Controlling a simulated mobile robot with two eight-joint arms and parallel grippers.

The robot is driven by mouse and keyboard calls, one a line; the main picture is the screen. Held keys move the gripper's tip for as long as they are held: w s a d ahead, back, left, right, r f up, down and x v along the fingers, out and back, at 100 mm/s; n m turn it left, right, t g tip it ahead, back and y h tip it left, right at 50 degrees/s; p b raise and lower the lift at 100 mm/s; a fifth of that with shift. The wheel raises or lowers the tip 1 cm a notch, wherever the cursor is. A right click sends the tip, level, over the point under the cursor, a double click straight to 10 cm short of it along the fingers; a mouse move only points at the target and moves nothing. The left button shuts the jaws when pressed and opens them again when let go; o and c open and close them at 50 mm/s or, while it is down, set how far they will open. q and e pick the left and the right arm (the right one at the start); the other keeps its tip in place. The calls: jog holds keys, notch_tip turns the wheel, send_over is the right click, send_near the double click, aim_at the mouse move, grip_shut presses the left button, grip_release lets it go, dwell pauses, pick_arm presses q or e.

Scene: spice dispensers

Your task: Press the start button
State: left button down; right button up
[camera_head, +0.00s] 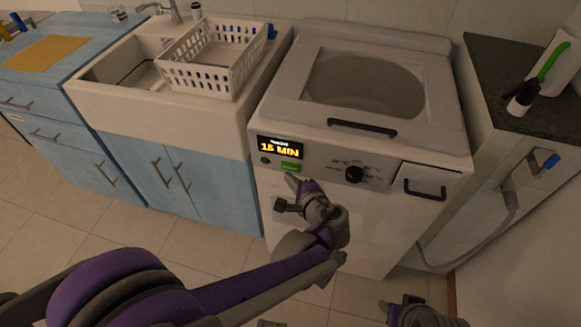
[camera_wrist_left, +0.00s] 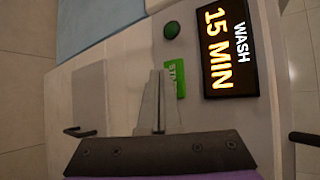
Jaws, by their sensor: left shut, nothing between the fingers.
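The start button (camera_head: 291,166) is a small green rectangle on the front of the white washing machine (camera_head: 375,225), just below the lit display (camera_head: 278,147). In the left wrist view the green start button (camera_wrist_left: 180,78) shows part of its lettering, and my fingers cover some of it. My left gripper (camera_head: 291,178) is shut and empty, with its tips right at the button's lower edge in the head view. I cannot tell whether the tips touch it. It also shows in the left wrist view (camera_wrist_left: 157,75). Part of my right arm's end (camera_head: 415,312) shows at the bottom edge; its fingers are unclear.
A round dark green button (camera_wrist_left: 172,30) sits beside the start button. The display (camera_wrist_left: 228,48) reads "WASH 15 MIN". A black knob (camera_head: 354,174) and a drawer handle (camera_head: 425,190) are to the right. A sink (camera_head: 110,105) with a white basket (camera_head: 212,58) stands left.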

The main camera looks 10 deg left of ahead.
dwell(0.8)
pick_arm(q)
jog(key=shift+w, duration=0.4)
jog(key=shift+w, duration=0.4)
dwell(0.5)
dwell(0.3)
jog(key=shift+s, duration=0.8)
jog(key=s, duration=0.5)
jog(key=shift+p, duration=0.35)
jog(key=shift+a, duration=0.1)
dwell(0.4)
